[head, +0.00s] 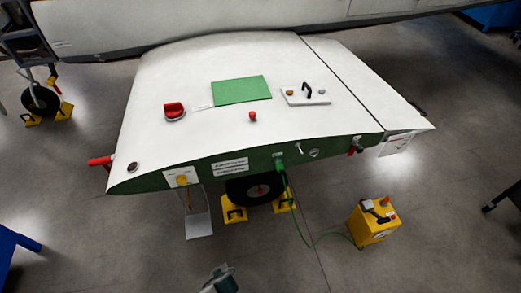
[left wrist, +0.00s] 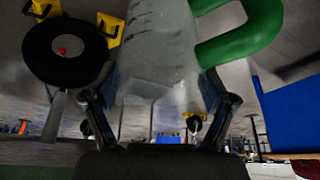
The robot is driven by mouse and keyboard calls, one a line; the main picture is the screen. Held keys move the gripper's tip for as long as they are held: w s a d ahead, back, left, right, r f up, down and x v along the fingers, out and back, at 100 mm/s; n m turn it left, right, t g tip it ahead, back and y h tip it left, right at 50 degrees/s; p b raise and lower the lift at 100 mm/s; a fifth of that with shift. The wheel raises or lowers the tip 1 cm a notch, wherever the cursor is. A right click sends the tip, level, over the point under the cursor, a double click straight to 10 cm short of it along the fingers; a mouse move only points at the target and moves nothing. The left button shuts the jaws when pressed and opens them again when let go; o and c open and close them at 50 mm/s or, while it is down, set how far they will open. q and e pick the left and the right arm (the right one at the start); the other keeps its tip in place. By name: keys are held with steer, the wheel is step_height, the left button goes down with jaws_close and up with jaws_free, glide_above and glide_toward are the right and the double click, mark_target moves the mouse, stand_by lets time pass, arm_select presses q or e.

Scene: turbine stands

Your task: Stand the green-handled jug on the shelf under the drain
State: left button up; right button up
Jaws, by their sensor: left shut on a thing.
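In the left wrist view, my left gripper (left wrist: 157,98) is shut on the pale, cloudy jug (left wrist: 160,45). The jug's green handle (left wrist: 245,38) curves out to the right. The jug's far end runs out of the top of that view. In the head view, a yellow drain fitting (head: 182,181) sits on the front edge of the white wing panel. A small pale shelf (head: 199,226) hangs below it and looks bare. A small grey part shows at the bottom edge of the head view, too little to identify. My right gripper is in neither view.
A black wheel (head: 258,190) with yellow chocks (head: 234,210) stands right of the shelf. A green cable (head: 297,222) runs from the panel edge to a yellow box (head: 374,222) on the floor. A blue stand (head: 14,246) is at lower left. Floor before the shelf looks clear.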

arm_select(q)
steer(key=w+a+r+m+h, duration=0.1)
steer(key=w+a+r+m, duration=0.2)
steer(key=w+r, duration=1.25)
steer(key=w+r+m, duration=0.2)
steer(key=r, duration=0.6)
steer(key=w+r+m+h, duration=0.1)
steer(key=w+r+m, duration=0.1)
steer(key=r, duration=0.6)
steer(key=shift+a+t+h, duration=0.3)
steer(key=shift+a+t, duration=0.1)
